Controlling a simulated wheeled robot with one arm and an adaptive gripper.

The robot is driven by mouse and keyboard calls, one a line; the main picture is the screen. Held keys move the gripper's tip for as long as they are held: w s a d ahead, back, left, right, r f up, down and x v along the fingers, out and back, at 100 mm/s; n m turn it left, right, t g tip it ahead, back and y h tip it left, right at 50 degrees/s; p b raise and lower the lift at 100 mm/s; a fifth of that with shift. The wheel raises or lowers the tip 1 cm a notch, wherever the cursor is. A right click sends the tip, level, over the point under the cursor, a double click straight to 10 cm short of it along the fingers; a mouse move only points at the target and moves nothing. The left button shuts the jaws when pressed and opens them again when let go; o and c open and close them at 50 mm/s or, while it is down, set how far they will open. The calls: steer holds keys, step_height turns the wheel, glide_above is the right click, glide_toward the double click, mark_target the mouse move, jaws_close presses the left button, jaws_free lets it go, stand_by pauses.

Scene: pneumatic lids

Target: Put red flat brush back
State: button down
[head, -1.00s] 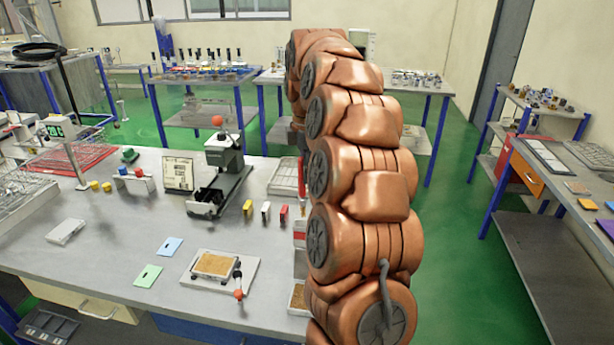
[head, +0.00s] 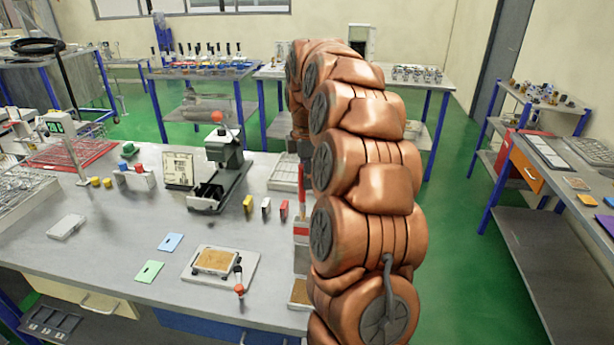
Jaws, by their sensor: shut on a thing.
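My gripper (head: 304,155) shows only in part at the left edge of my copper-coloured arm, above the right end of the grey workbench. It is shut on the red flat brush (head: 302,180), a thin red upright shape below it. Just under the brush stands a red and white holder (head: 300,230). The fingertips and the brush's lower end are too small to make out, and I cannot tell whether the brush touches the holder. My arm hides what lies to the right.
On the workbench (head: 110,235), a grey press with a red knob (head: 222,155), a pale tray (head: 285,175) and small yellow, white and red blocks (head: 266,207) stand nearby. A plate fixture (head: 218,262) lies in front.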

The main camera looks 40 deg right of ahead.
steer(key=shift+f, duration=0.1)
steer(key=c, duration=1)
jaws_free()
step_height(320, 180, up, 13)
steer(key=p, duration=0.2)
steer(key=shift+p, duration=0.3)
